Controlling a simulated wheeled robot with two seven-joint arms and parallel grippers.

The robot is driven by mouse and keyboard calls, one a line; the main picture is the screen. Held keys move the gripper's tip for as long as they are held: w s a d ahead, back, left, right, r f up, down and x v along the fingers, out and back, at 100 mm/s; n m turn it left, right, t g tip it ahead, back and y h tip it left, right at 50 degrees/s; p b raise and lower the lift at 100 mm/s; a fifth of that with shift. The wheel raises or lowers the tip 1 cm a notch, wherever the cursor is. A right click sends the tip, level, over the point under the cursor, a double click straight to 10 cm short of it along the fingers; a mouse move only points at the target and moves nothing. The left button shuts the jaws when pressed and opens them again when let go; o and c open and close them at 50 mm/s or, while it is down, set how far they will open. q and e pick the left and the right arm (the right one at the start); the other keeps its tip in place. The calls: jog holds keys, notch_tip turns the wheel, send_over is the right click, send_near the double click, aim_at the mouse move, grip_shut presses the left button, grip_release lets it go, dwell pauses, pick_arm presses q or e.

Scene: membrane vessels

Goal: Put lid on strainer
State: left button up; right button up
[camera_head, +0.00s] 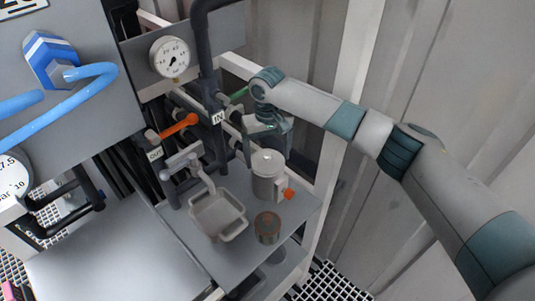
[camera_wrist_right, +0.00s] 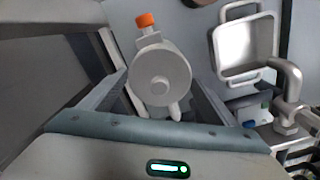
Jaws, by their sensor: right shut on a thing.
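The strainer (camera_head: 266,187) is a grey upright cylinder with an orange-tipped side fitting, standing on the grey bench. Its orange tip (camera_wrist_right: 145,20) shows at the top in the right wrist view. A round pale grey lid with a small central knob (camera_wrist_right: 160,80) covers the strainer's top in that view; whether it is fully seated cannot be told. My right gripper (camera_head: 268,143) is just above the strainer, pointing down. Its fingers reach to both sides of the lid and are shut on it. The fingertip contact is partly hidden. My left gripper is not in view.
A small round pot with a brown top (camera_head: 267,228) stands in front of the strainer. A square grey basin (camera_head: 217,214) under a tap is to the left. Pipes, an orange-handled valve (camera_head: 180,126) and a gauge (camera_head: 170,57) stand behind. The left bench (camera_head: 100,255) is clear.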

aim_at(268, 155)
jog(key=shift+f+p, duration=0.2)
jog(key=shift+p, duration=0.15)
dwell(0.4)
jog(key=o, duration=1.2)
jog(key=shift+c, duration=0.2)
jog(key=shift+r, duration=0.1)
notch_tip(268, 155, up, 17)
jog(key=b, duration=0.4)
jog(key=shift+b, duration=0.35)
jog(key=shift+d, duration=0.1)
